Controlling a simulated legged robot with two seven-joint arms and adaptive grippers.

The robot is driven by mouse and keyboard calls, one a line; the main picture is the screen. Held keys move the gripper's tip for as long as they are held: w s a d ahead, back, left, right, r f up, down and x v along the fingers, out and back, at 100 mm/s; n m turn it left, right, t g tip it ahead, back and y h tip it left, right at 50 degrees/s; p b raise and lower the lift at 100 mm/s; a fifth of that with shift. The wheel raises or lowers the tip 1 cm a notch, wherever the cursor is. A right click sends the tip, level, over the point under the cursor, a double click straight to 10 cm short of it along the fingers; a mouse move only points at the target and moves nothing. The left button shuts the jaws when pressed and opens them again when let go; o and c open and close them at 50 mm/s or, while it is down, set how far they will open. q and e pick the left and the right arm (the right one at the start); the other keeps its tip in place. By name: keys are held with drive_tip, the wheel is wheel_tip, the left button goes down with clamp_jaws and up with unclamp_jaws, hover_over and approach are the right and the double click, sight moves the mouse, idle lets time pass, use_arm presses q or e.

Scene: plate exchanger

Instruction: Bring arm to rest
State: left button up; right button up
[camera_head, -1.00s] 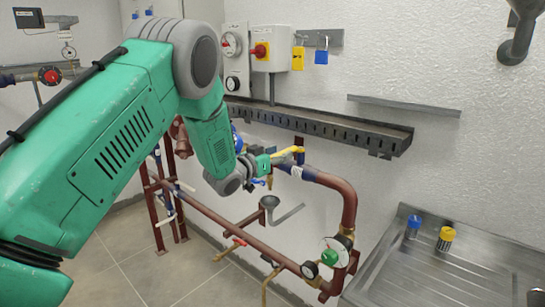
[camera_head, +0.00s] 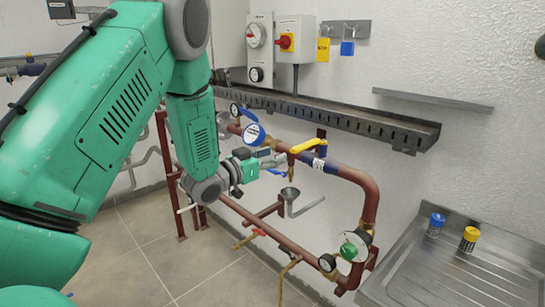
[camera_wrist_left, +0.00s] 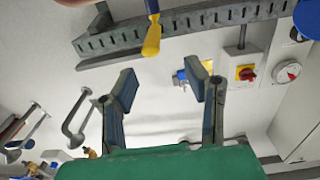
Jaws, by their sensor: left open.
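My left arm, green with grey joints, comes in from the left in the head view and bends down at its elbow. My left gripper (camera_head: 264,165) is in front of the copper pipework, just left of the yellow valve handle (camera_head: 309,145). In the left wrist view, the gripper (camera_wrist_left: 161,86) has its two dark fingers spread wide with nothing between them. The yellow handle (camera_wrist_left: 152,38) shows beyond the fingertips there, apart from them. My right gripper is not in view.
The copper pipe (camera_head: 368,195) with gauges runs along the wall, under a slotted metal tray (camera_head: 340,122). A blue-faced gauge (camera_head: 254,134) is close to the gripper. A steel sink top (camera_head: 450,265) stands at right. Tiled floor is open at lower left.

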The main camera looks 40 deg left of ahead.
use_arm(q)
drive_tip(key=shift+d, duration=0.1)
drive_tip(key=shift+f, duration=0.1)
drive_tip(key=s+d+f+n+g+y+b, duration=0.15)
drive_tip(key=s+d+f+g, duration=0.3)
drive_tip(key=f, duration=0.85)
drive_tip(key=s+d+f+m+g+b, duration=0.1)
drive_tip(key=s+d+f+g+b, duration=0.35)
drive_tip(key=f, duration=0.85)
drive_tip(key=s+d+f+g, duration=0.2)
drive_tip(key=s+f, duration=0.3)
drive_tip(key=s, duration=0.4)
drive_tip(key=s+d+f+g+b, duration=0.1)
drive_tip(key=s+d+f+g, duration=0.2)
drive_tip(key=s, duration=0.6)
drive_tip(key=s+d+f+g, duration=0.3)
drive_tip(key=s+d+f, duration=0.2)
drive_tip(key=s+f, duration=0.3)
drive_tip(key=shift+s+d, duration=0.35)
drive_tip(key=shift+s, duration=0.45)
drive_tip(key=shift+w, duration=0.15)
